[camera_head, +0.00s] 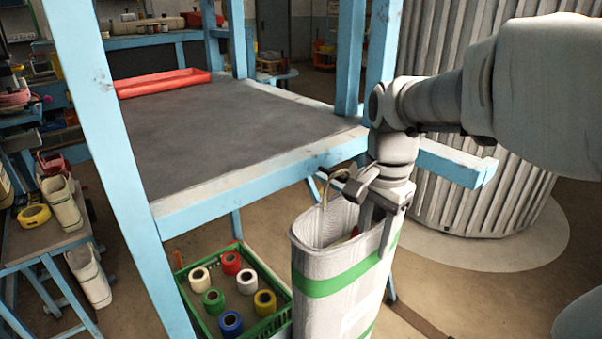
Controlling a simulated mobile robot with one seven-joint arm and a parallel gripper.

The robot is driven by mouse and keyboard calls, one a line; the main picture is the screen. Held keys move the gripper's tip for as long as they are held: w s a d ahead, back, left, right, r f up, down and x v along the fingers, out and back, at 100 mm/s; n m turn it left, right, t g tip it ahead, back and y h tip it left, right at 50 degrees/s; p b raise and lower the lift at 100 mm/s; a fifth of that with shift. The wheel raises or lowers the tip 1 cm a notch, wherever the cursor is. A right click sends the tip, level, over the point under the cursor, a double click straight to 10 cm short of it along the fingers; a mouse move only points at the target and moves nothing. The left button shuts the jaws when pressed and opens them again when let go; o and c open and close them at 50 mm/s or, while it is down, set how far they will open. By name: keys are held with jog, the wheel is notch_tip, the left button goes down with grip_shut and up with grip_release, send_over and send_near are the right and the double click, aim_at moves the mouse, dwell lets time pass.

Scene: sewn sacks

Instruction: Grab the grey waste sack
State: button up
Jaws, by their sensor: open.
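The grey waste sack (328,265) stands upright at the lower middle, in front of the workbench. It is light grey, with a green band around it and an open top. A thin curved brownish piece (325,190), perhaps a handle, rises above its rim. My gripper (368,213) points down at the sack's right upper rim and is open. One finger overlaps the sack's mouth in the picture. Whether the fingers touch the sack or straddle its wall cannot be told. The sack's bottom is cut off by the frame.
A blue-framed workbench (225,130) with a dark top and a red tray (163,83) stands behind the sack. A green crate (265,328) with several tape rolls is left of it. A ribbed grey cylinder (515,200) stands at right. Floor (440,285) is clear between.

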jog(key=shift+f, duration=0.7)
grip_shut()
jog(key=shift+r, duration=0.1)
dwell(0.8)
